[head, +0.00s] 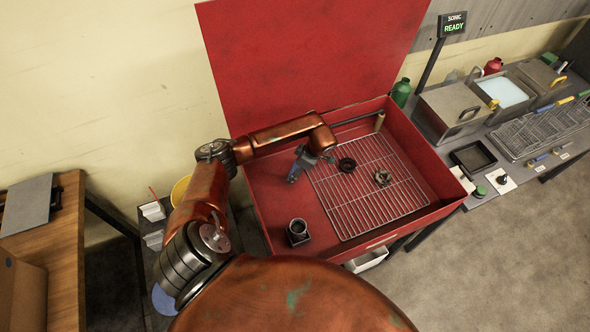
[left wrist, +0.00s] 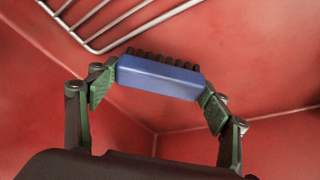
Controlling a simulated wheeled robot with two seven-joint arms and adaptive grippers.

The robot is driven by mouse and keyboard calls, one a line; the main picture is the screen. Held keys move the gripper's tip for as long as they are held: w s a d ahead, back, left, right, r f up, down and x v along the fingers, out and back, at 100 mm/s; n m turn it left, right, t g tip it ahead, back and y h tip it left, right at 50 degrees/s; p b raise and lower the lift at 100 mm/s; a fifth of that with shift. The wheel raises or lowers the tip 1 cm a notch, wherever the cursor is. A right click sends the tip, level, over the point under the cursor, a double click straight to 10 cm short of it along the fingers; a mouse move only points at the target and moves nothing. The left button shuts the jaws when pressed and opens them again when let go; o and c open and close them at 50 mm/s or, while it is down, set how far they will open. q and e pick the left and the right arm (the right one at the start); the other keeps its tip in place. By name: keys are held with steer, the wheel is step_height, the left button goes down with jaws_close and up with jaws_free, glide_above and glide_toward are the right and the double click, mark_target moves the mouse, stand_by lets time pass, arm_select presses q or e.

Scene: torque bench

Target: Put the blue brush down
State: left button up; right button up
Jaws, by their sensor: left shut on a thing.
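The blue brush (left wrist: 158,78) has a blue block body and a row of dark bristles. My left gripper (left wrist: 158,84) is shut on it, with one green-padded finger at each end of the block. In the head view my left gripper (head: 302,163) is over the left part of the red basin (head: 275,205), left of the wire rack (head: 365,205). A small blue bit of the brush (head: 292,177) shows there. In the left wrist view the brush is in front of red basin walls, with the rack's corner (left wrist: 125,22) at the top left. My right gripper is not in view.
A dark ring (head: 347,165) and a metal part (head: 382,177) lie on the rack. A dark cup-like part (head: 298,231) stands at the basin's front left. The red lid (head: 310,60) stands open behind. The basin floor left of the rack has free room.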

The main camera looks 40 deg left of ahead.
arm_select(q)
steer(key=shift+f, duration=0.15)
steer(key=o, duration=1)
steer(key=v, duration=1.2)
steer(key=shift+r, duration=0.25)
steer(key=shift+w+r, duration=0.1)
